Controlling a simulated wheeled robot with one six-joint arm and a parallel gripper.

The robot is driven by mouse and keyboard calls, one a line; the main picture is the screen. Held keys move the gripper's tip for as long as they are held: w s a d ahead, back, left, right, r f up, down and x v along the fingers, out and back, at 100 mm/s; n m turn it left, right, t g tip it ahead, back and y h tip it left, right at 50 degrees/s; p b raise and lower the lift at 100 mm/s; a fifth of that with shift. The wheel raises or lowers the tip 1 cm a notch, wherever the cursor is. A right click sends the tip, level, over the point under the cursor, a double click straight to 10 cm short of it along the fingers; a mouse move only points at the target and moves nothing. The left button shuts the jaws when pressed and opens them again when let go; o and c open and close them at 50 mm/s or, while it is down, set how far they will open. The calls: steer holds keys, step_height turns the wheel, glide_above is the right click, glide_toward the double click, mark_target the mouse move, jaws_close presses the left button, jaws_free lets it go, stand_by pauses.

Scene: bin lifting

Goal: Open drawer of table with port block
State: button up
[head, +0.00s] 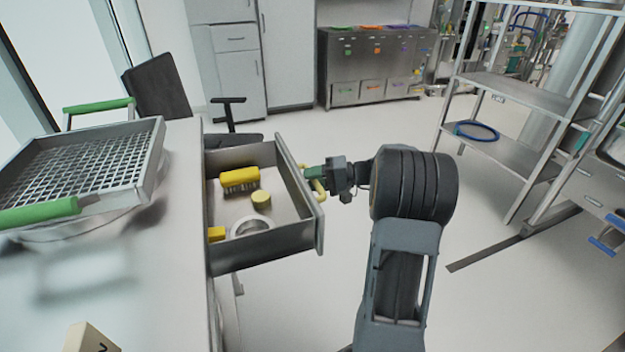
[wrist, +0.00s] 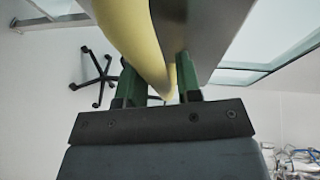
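The table's grey metal drawer (head: 268,244) stands pulled well out from the table (head: 150,270). Its yellow curved handle (head: 318,190) is on the front panel, and the handle (wrist: 140,40) also shows large in the wrist view. My gripper (head: 314,178) is at the handle from the right. A beige block with a dark mark (head: 88,340), perhaps the port block, is at the table's near edge, partly cut off.
The drawer holds a yellow brush (head: 240,178), a small yellow cylinder (head: 261,198), a yellow block (head: 216,234) and a white ring (head: 252,227). A mesh basket with green handles (head: 85,170) is on the table. Shelving (head: 500,150) stands right; floor between is mostly free.

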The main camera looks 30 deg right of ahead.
steer(key=shift+o, duration=0.9)
steer(key=p+v, duration=0.2)
steer(key=v, duration=1.2)
steer(key=shift+w, duration=0.1)
